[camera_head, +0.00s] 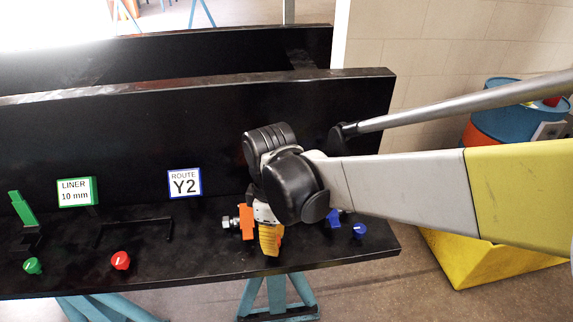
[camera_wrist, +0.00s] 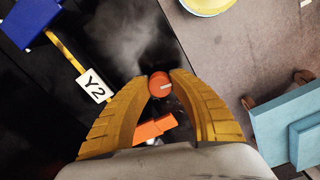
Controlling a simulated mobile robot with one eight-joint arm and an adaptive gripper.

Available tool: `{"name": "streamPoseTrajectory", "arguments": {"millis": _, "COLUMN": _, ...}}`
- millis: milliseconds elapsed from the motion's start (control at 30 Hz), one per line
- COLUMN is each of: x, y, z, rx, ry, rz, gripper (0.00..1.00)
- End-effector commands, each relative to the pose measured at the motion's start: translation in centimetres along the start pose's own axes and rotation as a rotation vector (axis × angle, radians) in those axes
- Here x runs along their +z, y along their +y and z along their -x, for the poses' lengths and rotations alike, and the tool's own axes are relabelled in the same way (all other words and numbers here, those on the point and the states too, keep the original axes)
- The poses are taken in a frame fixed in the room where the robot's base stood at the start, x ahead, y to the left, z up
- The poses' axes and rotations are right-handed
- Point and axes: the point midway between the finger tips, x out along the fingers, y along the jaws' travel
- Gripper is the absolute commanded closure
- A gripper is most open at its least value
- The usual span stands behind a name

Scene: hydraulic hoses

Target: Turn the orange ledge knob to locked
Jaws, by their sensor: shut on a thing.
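The orange ledge knob (camera_wrist: 158,80) sits between my two yellow fingertips in the wrist view, with a short white pointer mark on its face. My gripper (camera_wrist: 163,88) is shut on this knob, one finger on each side. In the head view my gripper (camera_head: 269,241) reaches down to the black ledge (camera_head: 200,262), and its fingers and wrist hide most of the knob. No locked or unlocked marking can be read near the knob.
An orange block-shaped part (camera_head: 247,222) stands close beside my fingers. A red knob (camera_head: 121,261), green knob (camera_head: 32,266) and blue knob (camera_head: 359,230) line the ledge. White signs "Y2" (camera_head: 185,183) and "LINER 10 mm" (camera_head: 75,191) stand behind. A yellow bin (camera_head: 480,262) is right.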

Motion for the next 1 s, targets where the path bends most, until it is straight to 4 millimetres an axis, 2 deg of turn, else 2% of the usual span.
{"name": "streamPoseTrajectory", "arguments": {"millis": 1000, "x": -0.03, "y": -0.14, "z": 0.04, "rx": 0.000, "ry": -0.001, "rz": -0.955, "gripper": 1.00}}
